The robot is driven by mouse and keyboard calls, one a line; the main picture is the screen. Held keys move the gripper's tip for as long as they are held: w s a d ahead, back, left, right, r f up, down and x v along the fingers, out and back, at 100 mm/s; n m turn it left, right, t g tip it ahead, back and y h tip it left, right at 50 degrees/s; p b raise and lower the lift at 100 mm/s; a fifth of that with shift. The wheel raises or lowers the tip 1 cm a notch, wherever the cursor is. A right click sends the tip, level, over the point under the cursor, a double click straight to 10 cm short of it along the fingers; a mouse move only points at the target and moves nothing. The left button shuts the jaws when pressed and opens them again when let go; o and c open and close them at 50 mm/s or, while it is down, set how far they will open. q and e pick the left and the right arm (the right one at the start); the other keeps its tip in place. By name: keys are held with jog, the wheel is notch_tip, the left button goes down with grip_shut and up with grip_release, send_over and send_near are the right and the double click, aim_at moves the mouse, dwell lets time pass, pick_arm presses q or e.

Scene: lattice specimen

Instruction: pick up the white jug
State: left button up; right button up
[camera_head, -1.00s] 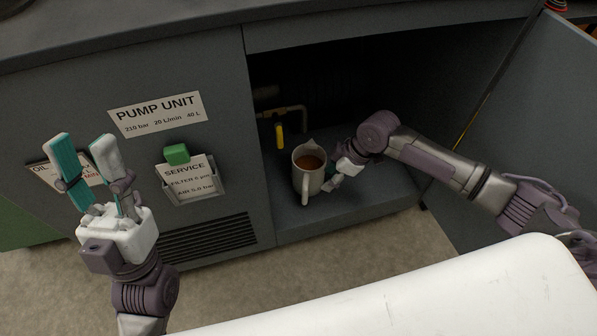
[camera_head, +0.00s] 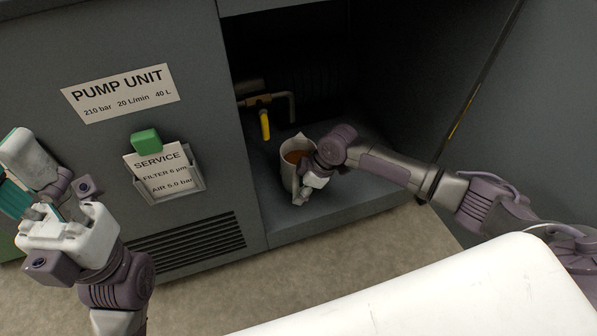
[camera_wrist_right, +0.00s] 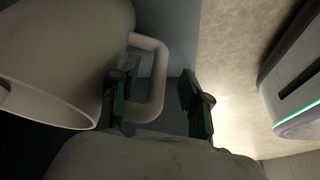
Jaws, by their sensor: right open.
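The white jug (camera_head: 287,181) stands upright on the floor of the open cabinet, with brown liquid inside. It fills the left of the right wrist view (camera_wrist_right: 65,50), with its handle (camera_wrist_right: 160,75) to the right of its body. My right gripper (camera_head: 308,192) is at the jug's front right side and hides the handle in the head view. In the wrist view its fingers (camera_wrist_right: 158,103) are open, one on each side of the handle. My left gripper (camera_head: 22,182) is far from the jug, at the left edge, partly cut off; its finger gap is unclear.
A yellow-handled valve (camera_head: 265,124) on a pipe is behind the jug. The cabinet's left panel carries a service card holder (camera_head: 165,172) and a green block (camera_head: 146,141). The open door (camera_head: 535,130) is on the right. A white surface (camera_head: 440,300) is in front.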

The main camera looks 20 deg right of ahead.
jog(key=shift+b+x, duration=0.4)
jog(key=shift+x, duration=0.75)
grip_shut()
jog(key=shift+w+r, duration=0.15)
